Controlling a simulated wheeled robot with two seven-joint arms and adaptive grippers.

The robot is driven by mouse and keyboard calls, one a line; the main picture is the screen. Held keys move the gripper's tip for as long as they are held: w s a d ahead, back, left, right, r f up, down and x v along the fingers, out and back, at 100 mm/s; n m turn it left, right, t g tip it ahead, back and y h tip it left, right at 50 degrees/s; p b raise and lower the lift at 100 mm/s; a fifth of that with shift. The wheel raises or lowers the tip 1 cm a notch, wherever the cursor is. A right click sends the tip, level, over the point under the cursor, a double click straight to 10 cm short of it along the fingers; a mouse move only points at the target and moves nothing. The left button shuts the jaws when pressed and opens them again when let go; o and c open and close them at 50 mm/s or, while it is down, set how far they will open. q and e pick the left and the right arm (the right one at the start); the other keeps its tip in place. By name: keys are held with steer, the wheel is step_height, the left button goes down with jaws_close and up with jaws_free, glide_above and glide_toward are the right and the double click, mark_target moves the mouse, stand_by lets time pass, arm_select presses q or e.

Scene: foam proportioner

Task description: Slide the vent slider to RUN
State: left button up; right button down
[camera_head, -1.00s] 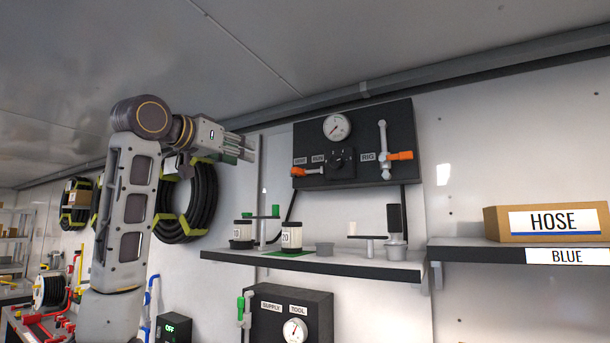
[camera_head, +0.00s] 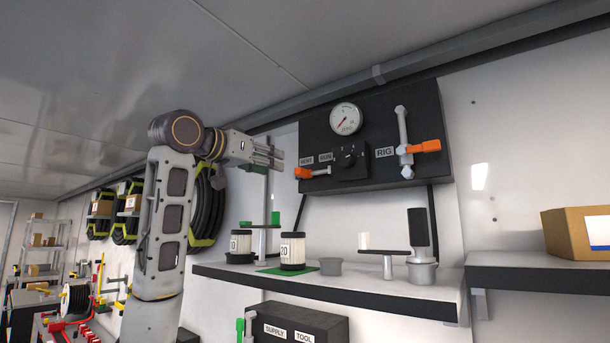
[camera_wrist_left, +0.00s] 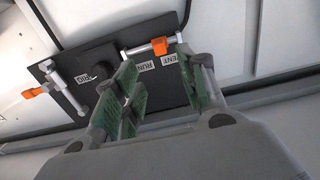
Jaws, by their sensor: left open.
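The vent slider (camera_head: 304,173) is an orange handle on a pale rod, low at the left of the black wall panel (camera_head: 375,110). In the head view it sits beneath the VENT label (camera_head: 306,160), left of the RUN label (camera_head: 326,157). My left gripper (camera_head: 277,157) is open and empty, just left of the slider, with its fingers pointing right. In the left wrist view the slider's orange handle (camera_wrist_left: 160,46) shows beyond the open green-padded fingers (camera_wrist_left: 165,92), apart from them. My right gripper is not in view.
The panel also carries a gauge (camera_head: 346,118), a black knob (camera_head: 349,158) and an orange-handled RIG valve (camera_head: 421,147). Below, a shelf (camera_head: 380,285) bears jars and a stand. A cardboard box (camera_head: 578,233) is at right. The wall around the panel is mostly clear.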

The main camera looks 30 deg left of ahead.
mark_target(297, 170)
arm_select(q)
steer(key=w+p, duration=0.1)
steer(key=w, duration=0.2)
steer(key=w+p, duration=0.1)
steer(key=w, duration=0.3)
steer(key=w+d+p, duration=0.1)
steer(key=w+p, duration=0.1)
steer(key=w, duration=0.2)
steer(key=shift+w+r, duration=0.2)
steer(key=shift+w+f, duration=0.1)
steer(key=shift+w, duration=0.75)
jaws_close()
